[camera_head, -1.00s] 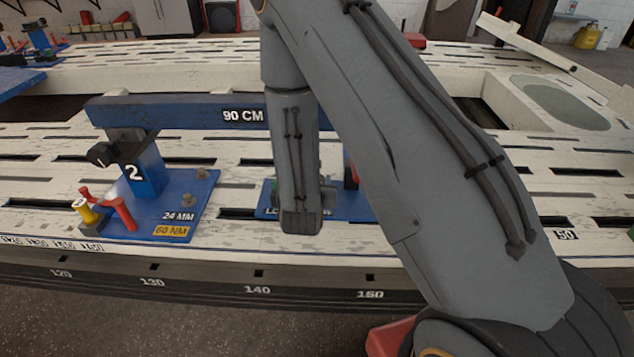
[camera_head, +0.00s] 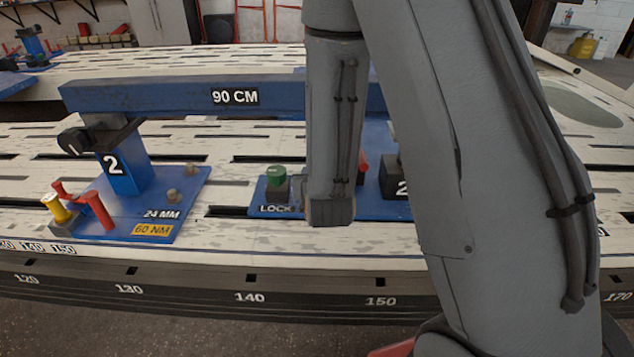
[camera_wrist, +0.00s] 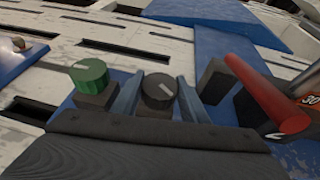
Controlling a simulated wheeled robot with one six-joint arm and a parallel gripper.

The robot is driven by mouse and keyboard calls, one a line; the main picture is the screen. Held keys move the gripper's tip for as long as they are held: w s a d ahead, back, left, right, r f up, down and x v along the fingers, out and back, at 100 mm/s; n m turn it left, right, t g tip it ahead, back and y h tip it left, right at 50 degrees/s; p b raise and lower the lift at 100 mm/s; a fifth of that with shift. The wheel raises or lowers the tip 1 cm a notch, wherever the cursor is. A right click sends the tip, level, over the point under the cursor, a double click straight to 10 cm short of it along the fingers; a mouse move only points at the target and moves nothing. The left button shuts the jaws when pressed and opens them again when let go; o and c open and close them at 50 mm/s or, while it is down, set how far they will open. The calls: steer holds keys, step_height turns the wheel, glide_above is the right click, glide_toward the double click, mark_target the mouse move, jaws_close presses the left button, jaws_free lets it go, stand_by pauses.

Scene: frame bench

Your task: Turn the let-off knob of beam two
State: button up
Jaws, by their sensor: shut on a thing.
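The blue beam of unit two (camera_head: 160,95), marked 90 CM, spans from a blue post marked 2 (camera_head: 118,174) to the right behind my arm. A dark round knob with a pale pointer line (camera_wrist: 160,90) sits on the blue right-hand base (camera_head: 270,208). My gripper (camera_wrist: 158,97) is shut on this dark knob, one finger on each side. The knob's pointer slants down to the right in the wrist view. Its label is not visible. My arm hides the gripper in the head view.
A red lever (camera_wrist: 265,92) and a dark block (camera_wrist: 214,80) stand close right of the gripper. The slotted white bench (camera_head: 225,175) lies between the bases.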

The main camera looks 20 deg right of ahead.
steer(key=shift+y+b, duration=0.3)
steer(key=shift+b, duration=0.9)
steer(key=o, duration=1.1)
steer(key=shift+c, duration=0.2)
steer(key=shift+s+r, duration=0.1)
steer(key=p+v, duration=0.2)
steer(key=p, duration=0.2)
steer(key=shift+r, duration=0.1)
steer(key=p+v, duration=0.5)
steer(key=p, duration=0.3)
steer(key=shift+s, duration=0.25)
